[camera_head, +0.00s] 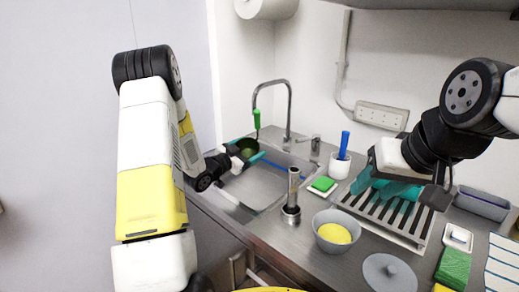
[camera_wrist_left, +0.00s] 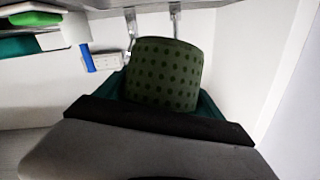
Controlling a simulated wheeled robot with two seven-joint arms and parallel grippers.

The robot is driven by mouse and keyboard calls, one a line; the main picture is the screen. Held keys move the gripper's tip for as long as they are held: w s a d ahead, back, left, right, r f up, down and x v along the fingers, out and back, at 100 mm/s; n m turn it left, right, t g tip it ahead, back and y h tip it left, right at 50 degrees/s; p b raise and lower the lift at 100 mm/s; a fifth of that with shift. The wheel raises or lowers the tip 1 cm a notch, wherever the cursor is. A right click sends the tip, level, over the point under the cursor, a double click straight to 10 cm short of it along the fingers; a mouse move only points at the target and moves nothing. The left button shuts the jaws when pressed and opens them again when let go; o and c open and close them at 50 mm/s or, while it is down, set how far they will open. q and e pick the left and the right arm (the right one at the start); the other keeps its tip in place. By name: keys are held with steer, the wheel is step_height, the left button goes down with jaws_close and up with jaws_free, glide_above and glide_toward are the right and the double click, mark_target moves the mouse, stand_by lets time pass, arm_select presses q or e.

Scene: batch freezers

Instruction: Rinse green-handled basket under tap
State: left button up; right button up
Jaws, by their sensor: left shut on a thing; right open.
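The green-handled basket (camera_head: 248,147) is at the far left part of the sink (camera_head: 265,187), with its bright green handle (camera_head: 257,119) pointing up. In the left wrist view, its dark green perforated body (camera_wrist_left: 165,72) sits between the teal fingers. My left gripper (camera_head: 245,159) is shut on the basket. The curved metal tap (camera_head: 289,105) stands behind the sink, and its spout end is close above the handle in the picture. I cannot make out any running water. My right gripper (camera_head: 396,190) is open above the slatted drying rack (camera_head: 418,238), apart from the basket.
A grey bowl (camera_head: 332,244) with a yellow sponge (camera_head: 334,233), a green sponge (camera_head: 323,184) on a dish and a white cup (camera_head: 339,168) with a blue-handled tool stand right of the sink. A grey lid (camera_head: 388,274) lies in front.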

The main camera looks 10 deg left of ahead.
arm_select(q)
steer(key=w+a+f, duration=0.1)
steer(key=w+f, duration=0.1)
steer(key=w, duration=1)
steer(key=shift+a+f, duration=0.2)
steer(key=shift+a, duration=0.2)
arm_select(e)
steer(key=shift+c, duration=1)
steer(key=w+d+n+g+h, duration=0.2)
steer(key=w+n+h, duration=0.2)
steer(key=w+n, duration=0.55)
steer(key=n+t+h, duration=0.5)
steer(key=n+t, duration=0.2)
steer(key=n, duration=1)
glide_toward(301, 141)
steer(key=x, duration=1.1)
steer(key=shift+w+a+f, duration=0.1)
steer(key=shift+w+a, duration=0.1)
steer(key=shift+w, duration=0.25)
